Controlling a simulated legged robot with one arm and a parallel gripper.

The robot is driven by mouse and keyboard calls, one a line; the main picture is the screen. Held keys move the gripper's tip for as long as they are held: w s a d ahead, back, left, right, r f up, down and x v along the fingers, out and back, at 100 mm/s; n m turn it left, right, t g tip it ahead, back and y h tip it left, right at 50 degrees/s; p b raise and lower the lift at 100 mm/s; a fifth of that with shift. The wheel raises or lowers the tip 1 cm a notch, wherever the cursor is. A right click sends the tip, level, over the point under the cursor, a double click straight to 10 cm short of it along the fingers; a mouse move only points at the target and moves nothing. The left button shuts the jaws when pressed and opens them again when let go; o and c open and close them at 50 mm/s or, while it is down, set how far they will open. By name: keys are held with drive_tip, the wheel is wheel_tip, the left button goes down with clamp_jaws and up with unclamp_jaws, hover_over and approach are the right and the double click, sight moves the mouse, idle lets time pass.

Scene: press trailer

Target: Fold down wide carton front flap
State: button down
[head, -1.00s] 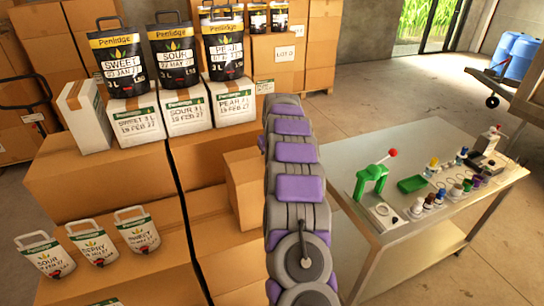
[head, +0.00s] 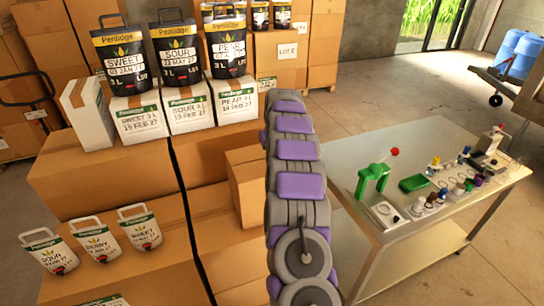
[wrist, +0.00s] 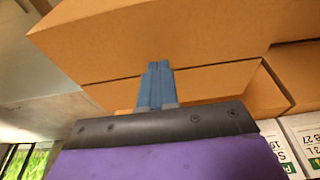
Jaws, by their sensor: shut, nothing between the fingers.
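In the wrist view my gripper (wrist: 155,84) shows as narrow blue fingers, shut and empty. They overlap brown cardboard in the picture; I cannot tell whether they touch it. A wide brown carton surface (wrist: 170,40) fills the top of that view. Below it, a strip of cardboard (wrist: 215,85) ends in a slanted, more orange edge at the right. I cannot tell for sure whether this strip is the front flap. In the head view my arm runs up the middle, and my gripper is not visible. Brown cartons (head: 105,175) stand left of the arm, with a smaller carton (head: 247,190) beside it.
White labelled boxes (head: 138,120) carry black pouches (head: 178,55) on top of the cartons. White pouches (head: 98,242) stand on a lower carton at the left. A metal table (head: 400,140) with a green press (head: 372,180) and small bottles is at the right.

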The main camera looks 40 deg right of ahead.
wheel_tip(320, 180, up, 13)
drive_tip(key=p, duration=0.5)
drive_tip(key=shift+f, duration=0.2)
drive_tip(key=shift+a, duration=0.15)
drive_tip(key=s+a+n+g+y+b, duration=0.1)
drive_tip(key=s+a+b, duration=0.1)
drive_tip(key=s+a, duration=0.5)
drive_tip(key=s+a+n+b, duration=0.1)
drive_tip(key=s+a+b, duration=0.25)
drive_tip(key=a, duration=0.65)
drive_tip(key=s+a+g+y+b, duration=0.1)
drive_tip(key=s+a+b, duration=0.1)
drive_tip(key=s+a, duration=0.5)
drive_tip(key=s+a+f+g+b, duration=0.1)
drive_tip(key=s+a+f+b, duration=0.1)
drive_tip(key=s, duration=0.8)
drive_tip(key=s+a+f+h+b, duration=0.1)
drive_tip(key=s+a+f+b, duration=0.2)
drive_tip(key=s, duration=0.8)
drive_tip(key=s+a+f+g+b, duration=0.1)
drive_tip(key=s+a+f+b, duration=0.1)
drive_tip(key=s+a+f, duration=0.3)
drive_tip(key=s+f, duration=0.3)
drive_tip(key=s, duration=0.2)
drive_tip(key=shift+s+a+f+n+g, duration=0.15)
drive_tip(key=shift+a+n+g, duration=0.15)
drive_tip(key=shift+a+n, duration=0.1)
drive_tip(key=shift+d, duration=0.1)
